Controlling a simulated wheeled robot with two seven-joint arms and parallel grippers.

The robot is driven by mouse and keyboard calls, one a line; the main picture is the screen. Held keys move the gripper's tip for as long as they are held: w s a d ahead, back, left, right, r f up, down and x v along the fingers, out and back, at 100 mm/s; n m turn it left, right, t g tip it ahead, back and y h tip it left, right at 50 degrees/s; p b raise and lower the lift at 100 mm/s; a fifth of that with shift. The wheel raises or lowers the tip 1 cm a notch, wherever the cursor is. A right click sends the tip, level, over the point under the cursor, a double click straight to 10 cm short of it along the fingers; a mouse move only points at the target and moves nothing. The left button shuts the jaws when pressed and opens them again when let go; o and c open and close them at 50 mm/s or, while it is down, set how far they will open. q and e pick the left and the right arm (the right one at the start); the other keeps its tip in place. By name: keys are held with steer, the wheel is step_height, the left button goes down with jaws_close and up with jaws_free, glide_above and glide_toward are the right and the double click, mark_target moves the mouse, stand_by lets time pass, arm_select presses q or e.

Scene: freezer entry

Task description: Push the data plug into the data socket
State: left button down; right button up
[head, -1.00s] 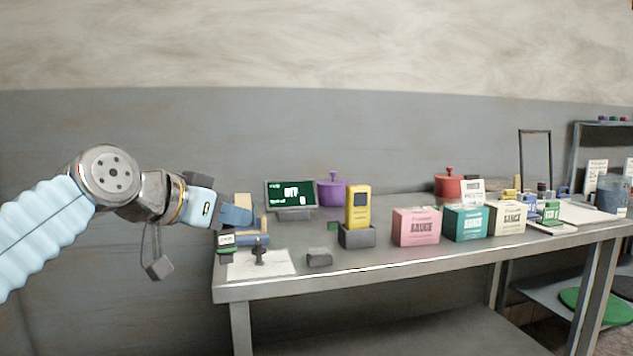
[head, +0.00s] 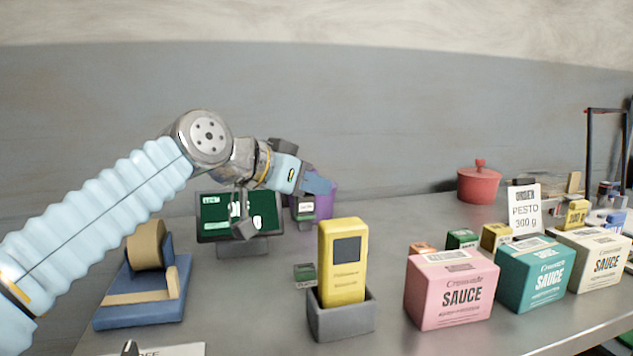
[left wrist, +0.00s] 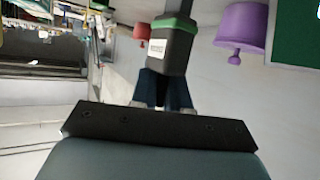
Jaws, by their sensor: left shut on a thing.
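My left gripper (head: 317,184) is above the table and shut on a dark grey plug with a green band and white label (head: 303,207). The plug also shows in the left wrist view (left wrist: 172,47), gripped between the dark blue fingers (left wrist: 163,88). It is held in the air. A small dark block with a green top face (head: 305,275) sits on the table below, apart from the plug and left of the yellow device; it looks like the data socket, but its opening cannot be made out. My right gripper is not in view.
A yellow device (head: 343,262) stands in a grey holder (head: 341,318) close by the block. A green screen (head: 212,213) and a purple pot (head: 325,197) are behind. A tape dispenser (head: 140,300) is at left, sauce boxes (head: 452,290) at right.

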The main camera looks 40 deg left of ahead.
mark_target(311, 219)
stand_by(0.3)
arm_select(q)
steer(key=shift+f, duration=0.8)
step_height(311, 219, down, 2)
steer(key=shift+s+b, duration=0.1)
steer(key=shift+b, duration=0.25)
steer(key=shift+f+b, duration=0.55)
steer(key=shift+f, duration=0.5)
steer(key=shift+b, duration=0.55)
steer(key=shift+f, duration=0.15)
stand_by(0.3)
steer(key=shift+f+b, duration=0.3)
steer(key=shift+b, duration=0.2)
